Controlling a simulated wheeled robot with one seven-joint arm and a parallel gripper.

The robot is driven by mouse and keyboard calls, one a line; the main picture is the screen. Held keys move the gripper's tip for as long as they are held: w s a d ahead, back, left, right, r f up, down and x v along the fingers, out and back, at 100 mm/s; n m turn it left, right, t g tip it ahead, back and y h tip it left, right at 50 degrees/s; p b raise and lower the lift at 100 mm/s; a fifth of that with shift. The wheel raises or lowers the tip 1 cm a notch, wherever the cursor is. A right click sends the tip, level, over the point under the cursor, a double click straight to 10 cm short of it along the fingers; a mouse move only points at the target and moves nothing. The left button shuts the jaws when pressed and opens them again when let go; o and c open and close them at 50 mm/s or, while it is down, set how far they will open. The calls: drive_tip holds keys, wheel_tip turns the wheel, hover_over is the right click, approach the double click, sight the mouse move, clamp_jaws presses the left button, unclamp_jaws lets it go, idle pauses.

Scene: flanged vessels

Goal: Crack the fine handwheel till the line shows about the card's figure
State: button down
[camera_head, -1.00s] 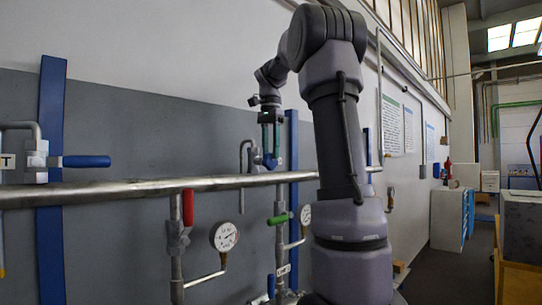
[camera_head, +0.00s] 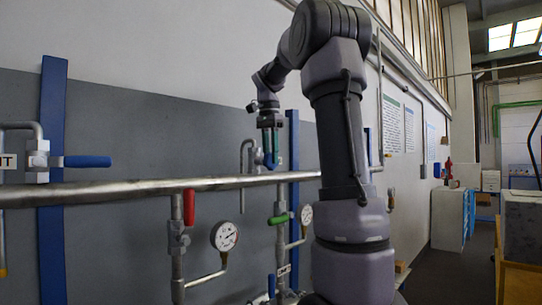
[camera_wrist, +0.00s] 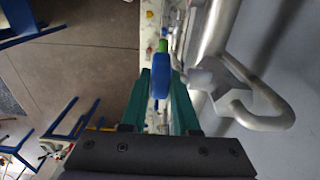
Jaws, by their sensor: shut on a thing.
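My gripper (camera_head: 270,146) reaches down to the pipework behind the long horizontal pipe. I cannot tell which paper is the card.
The steel pipe (camera_head: 130,191) runs across in front of the grey wall. A red lever (camera_head: 189,207), a green lever (camera_head: 279,219) and a blue lever (camera_head: 88,161) stick out along it. Wall sheets (camera_head: 392,125) hang at the right. Floor at the right is partly free.

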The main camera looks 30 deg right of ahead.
drive_tip(key=h, duration=0.2)
drive_tip(key=a+t+h, duration=0.1)
drive_tip(key=h, duration=0.1)
drive_tip(key=shift+s+f+t, duration=0.1)
drive_tip(key=shift+s+t, duration=0.1)
drive_tip(key=shift+t, duration=0.1)
drive_tip(key=h, duration=0.2)
drive_tip(key=t+h, duration=0.1)
drive_tip(key=shift+a+f+h, duration=0.2)
drive_tip(key=shift+h, duration=0.2)
drive_tip(key=t+h, duration=0.1)
drive_tip(key=h, duration=0.3)
drive_tip(key=shift+s+a+f+t, duration=0.1)
drive_tip(key=shift+a+f+t, duration=0.1)
drive_tip(key=shift+f+t, duration=0.2)
drive_tip(key=shift+f+t+h, duration=0.2)
drive_tip(key=shift+t+h, duration=0.2)
drive_tip(key=shift+h, duration=0.9)
drive_tip(key=c, duration=0.9)
unclamp_jaws()
drive_tip(key=shift+c, duration=0.2)
drive_tip(key=shift+a, duration=0.1)
